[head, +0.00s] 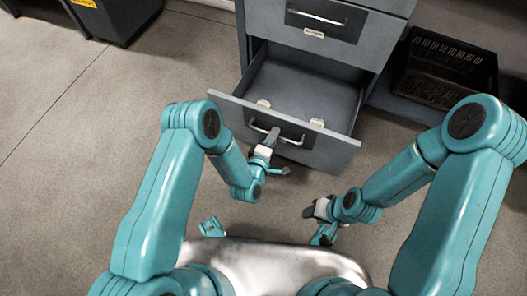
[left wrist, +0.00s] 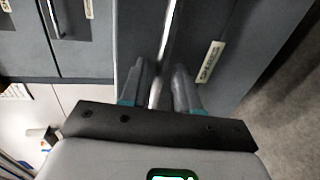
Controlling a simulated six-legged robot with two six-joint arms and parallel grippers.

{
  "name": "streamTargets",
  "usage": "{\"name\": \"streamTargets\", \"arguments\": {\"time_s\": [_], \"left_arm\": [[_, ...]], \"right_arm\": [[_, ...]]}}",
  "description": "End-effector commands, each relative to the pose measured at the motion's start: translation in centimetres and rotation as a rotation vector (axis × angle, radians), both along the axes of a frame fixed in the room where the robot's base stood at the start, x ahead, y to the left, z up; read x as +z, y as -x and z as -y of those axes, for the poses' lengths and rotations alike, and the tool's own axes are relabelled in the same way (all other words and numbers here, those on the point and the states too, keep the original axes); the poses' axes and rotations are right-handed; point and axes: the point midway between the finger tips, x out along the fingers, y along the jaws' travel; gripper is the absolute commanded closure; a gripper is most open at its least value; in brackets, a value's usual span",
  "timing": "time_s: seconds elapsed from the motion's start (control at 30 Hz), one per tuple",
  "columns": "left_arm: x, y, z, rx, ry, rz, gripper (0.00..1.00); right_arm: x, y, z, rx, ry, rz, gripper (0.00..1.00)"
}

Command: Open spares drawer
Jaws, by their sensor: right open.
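The grey drawer (head: 310,88) is pulled well out of the lower part of a grey cabinet (head: 370,50). Two small pale items (head: 263,103) (head: 317,122) show inside near its front. My left gripper (head: 270,138) is at the drawer's front, at its metal bar handle (head: 291,139). A pale label (left wrist: 210,62) on the drawer front is too blurred to read.
A closed drawer with a handle (head: 315,18) and label is above the open one. A black crate (head: 445,68) stands on a low shelf at right. The floor left of the drawer is clear.

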Motion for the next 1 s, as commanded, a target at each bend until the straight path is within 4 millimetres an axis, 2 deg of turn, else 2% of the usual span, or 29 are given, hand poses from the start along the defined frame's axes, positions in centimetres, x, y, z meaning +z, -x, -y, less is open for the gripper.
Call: {"name": "streamTargets", "arguments": {"time_s": [0.03,0.3,0.5,0.7,1.0], "left_arm": [[0.5,1.0,-0.3,0.001,0.000,-0.006,0.69],[1.9,7.7,-2.5,0.001,0.001,-0.010,0.69],[2.7,11.7,-3.8,0.004,0.001,-0.007,0.69],[3.0,13.5,-4.4,0.002,0.001,-0.002,0.69],[3.1,13.7,-4.5,0.001,0.001,0.000,0.69]], "right_arm": [[0.8,0.1,-0.1,0.003,0.000,-0.001,0.57],[2.8,0.6,-0.5,0.022,-0.004,-0.010,0.57],[3.6,0.8,-0.7,0.031,-0.006,-0.014,0.57],[3.8,0.8,-0.8,0.033,-0.006,-0.015,0.57],[3.8,0.8,-0.8,0.033,-0.006,-0.015,0.57]]}}
